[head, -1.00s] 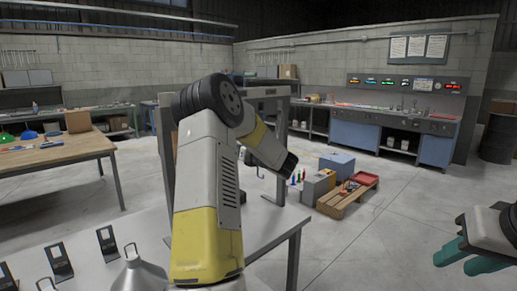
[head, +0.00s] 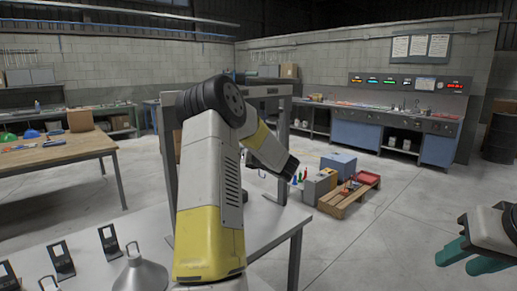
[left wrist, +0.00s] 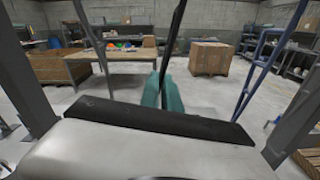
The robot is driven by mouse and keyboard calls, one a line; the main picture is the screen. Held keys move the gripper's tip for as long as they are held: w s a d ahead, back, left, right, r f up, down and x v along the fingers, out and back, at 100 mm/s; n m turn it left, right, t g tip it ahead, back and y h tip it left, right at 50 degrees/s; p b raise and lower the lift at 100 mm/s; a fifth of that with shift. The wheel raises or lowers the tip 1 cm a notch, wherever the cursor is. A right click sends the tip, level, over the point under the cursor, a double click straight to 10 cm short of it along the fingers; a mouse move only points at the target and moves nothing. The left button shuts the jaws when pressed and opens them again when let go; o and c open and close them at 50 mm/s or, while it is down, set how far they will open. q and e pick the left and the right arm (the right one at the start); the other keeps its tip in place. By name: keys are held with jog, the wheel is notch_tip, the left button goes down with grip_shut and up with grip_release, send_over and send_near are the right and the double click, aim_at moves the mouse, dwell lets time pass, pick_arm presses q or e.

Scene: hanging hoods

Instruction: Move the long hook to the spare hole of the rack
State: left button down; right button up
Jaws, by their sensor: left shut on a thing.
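The grey rack (head: 285,130) stands on the light table, an upright frame with a top crossbar. My left arm covers part of it in the head view, and its holes cannot be made out. My left gripper (left wrist: 163,92) shows in the left wrist view with teal fingers closed on a thin dark bar, probably the long hook (left wrist: 174,35), which rises from between them.
A grey metal hood (head: 140,276) with a wire loop and several black stands (head: 109,241) are on the table's left part. A pallet (head: 345,200) with boxes is on the floor beyond.

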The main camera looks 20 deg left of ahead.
pick_arm(q)
jog(key=shift+f, duration=0.75)
jog(key=c, duration=1.5)
grip_release()
jog(key=shift+d, duration=0.15)
